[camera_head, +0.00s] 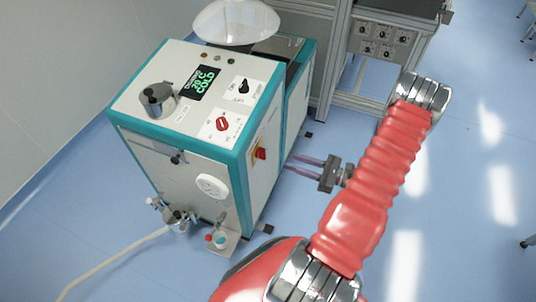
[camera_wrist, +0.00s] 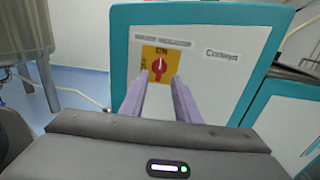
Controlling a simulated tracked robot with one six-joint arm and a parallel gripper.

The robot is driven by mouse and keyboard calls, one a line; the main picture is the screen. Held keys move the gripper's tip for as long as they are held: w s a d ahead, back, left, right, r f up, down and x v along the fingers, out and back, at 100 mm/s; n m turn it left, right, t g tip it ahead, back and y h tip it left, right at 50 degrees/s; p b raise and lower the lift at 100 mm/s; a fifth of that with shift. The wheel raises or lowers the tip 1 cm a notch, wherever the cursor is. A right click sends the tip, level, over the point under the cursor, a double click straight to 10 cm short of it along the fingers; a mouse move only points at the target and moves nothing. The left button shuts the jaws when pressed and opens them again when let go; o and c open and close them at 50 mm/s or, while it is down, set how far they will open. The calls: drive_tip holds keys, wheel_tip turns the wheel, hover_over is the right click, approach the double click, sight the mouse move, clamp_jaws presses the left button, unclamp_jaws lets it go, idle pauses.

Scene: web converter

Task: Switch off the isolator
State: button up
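The isolator (camera_wrist: 159,66) is a red rotary knob on a yellow plate, set in the white side panel of the teal-framed machine. In the wrist view its knob stands about vertical, below the letters "ON". It also shows in the head view (camera_head: 260,154) on the machine's right side. My gripper (camera_wrist: 160,80) is open and empty, its two purple fingers either side of the knob in the wrist view. In the head view my gripper (camera_head: 288,165) points left at the side panel. The head view shows a gap between fingertips and knob.
The machine's top (camera_head: 165,85) carries a green display (camera_head: 204,82), a red selector (camera_head: 222,124), a black selector (camera_head: 244,87) and a metal-lidded filler (camera_head: 157,98). A metal frame (camera_head: 334,60) with a switch panel (camera_head: 383,42) stands behind.

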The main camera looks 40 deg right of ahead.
sight(265, 153)
drive_tip(key=x, duration=1)
drive_tip(key=shift+c, duration=0.6)
drive_tip(key=c, duration=0.6)
drive_tip(key=shift+s+a, duration=0.1)
drive_tip(key=shift+a, duration=0.2)
clamp_jaws()
drive_tip(key=shift+d, duration=0.1)
